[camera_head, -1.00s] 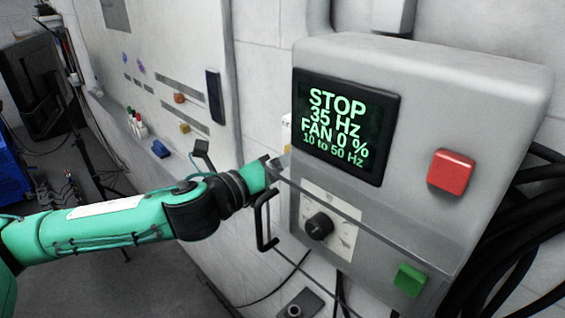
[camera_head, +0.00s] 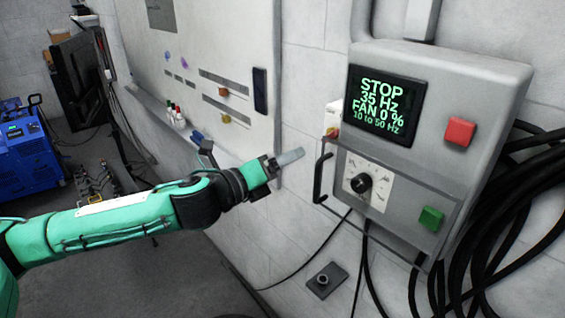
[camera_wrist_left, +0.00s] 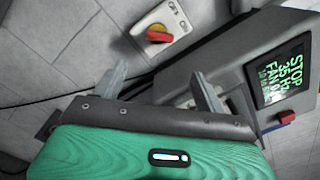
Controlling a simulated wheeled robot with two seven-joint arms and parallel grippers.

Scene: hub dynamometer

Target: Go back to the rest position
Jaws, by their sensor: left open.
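My left arm comes in from the left in the head view. Its gripper (camera_head: 290,157) is in front of the wall, left of the grey control box (camera_head: 480,85) and apart from its black handle (camera_head: 320,178). In the left wrist view the two fingers (camera_wrist_left: 162,85) stand apart with nothing between them. The box's screen (camera_head: 386,104) reads STOP, 35 Hz, FAN 0 %, 10 to 50 Hz. The box carries a red button (camera_head: 459,132), a green button (camera_head: 431,218) and a black knob (camera_head: 362,183). My right gripper is not in view.
A red and yellow rotary switch (camera_wrist_left: 158,35) is on a white plate beside the box. Black cables (camera_head: 490,240) hang at the right. A whiteboard (camera_head: 210,60) with pens is on the wall. A blue machine (camera_head: 22,150) stands at the far left.

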